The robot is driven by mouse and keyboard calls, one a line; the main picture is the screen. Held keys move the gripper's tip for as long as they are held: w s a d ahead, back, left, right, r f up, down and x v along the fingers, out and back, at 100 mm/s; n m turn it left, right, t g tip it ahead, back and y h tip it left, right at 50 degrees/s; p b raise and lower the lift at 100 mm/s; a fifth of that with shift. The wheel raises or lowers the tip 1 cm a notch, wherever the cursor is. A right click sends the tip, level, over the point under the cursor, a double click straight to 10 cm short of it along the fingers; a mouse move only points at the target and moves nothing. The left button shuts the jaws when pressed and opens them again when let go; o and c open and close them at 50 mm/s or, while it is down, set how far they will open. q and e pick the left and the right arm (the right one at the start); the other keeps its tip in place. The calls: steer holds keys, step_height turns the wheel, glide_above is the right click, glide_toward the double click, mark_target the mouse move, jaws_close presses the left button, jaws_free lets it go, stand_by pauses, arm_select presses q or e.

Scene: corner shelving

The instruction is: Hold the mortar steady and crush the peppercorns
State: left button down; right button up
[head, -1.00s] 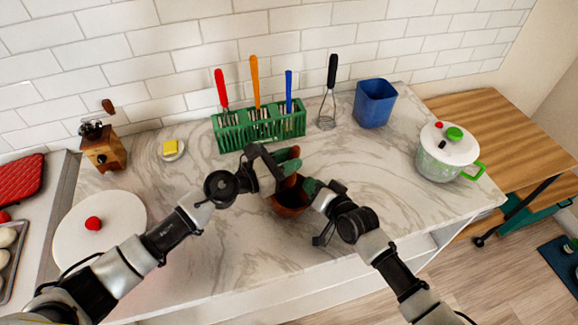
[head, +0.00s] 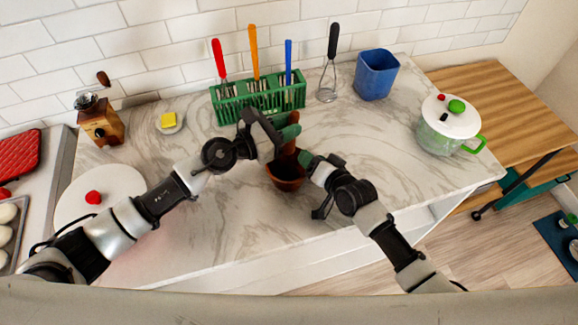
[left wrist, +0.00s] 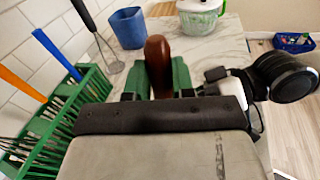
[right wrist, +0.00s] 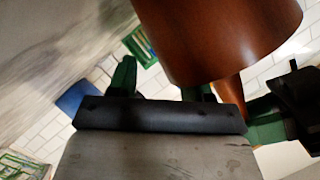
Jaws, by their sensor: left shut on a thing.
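The brown mortar (head: 287,178) stands on the marble counter; it also fills the upper right of the right wrist view (right wrist: 225,35). My left gripper (head: 289,130) is above it, shut on the wooden pestle. The pestle's rounded brown end (left wrist: 158,60) stands up between the green fingers in the left wrist view. The pestle's shaft (right wrist: 228,88) shows at the mortar's rim in the right wrist view. My right gripper (head: 308,160) is at the mortar's right rim with its fingers apart. One fingertip is hidden by the mortar; I cannot tell if they touch it. The peppercorns are hidden.
A green rack (head: 230,108) with colored-handled utensils stands behind the mortar. A whisk (head: 328,80), a blue cup (head: 375,75) and a white-lidded pot (head: 448,128) are to the right.

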steer(key=shift+r, duration=0.2)
arm_select(q)
steer(key=shift+r, duration=0.1)
arm_select(e)
steer(key=shift+s+d, duration=0.1)
steer(key=shift+d, duration=0.05)
steer(key=v, duration=1.1)
steer(key=shift+s+d, duration=0.15)
steer(key=shift+s, duration=0.15)
arm_select(q)
steer(key=shift+s+d, duration=0.1)
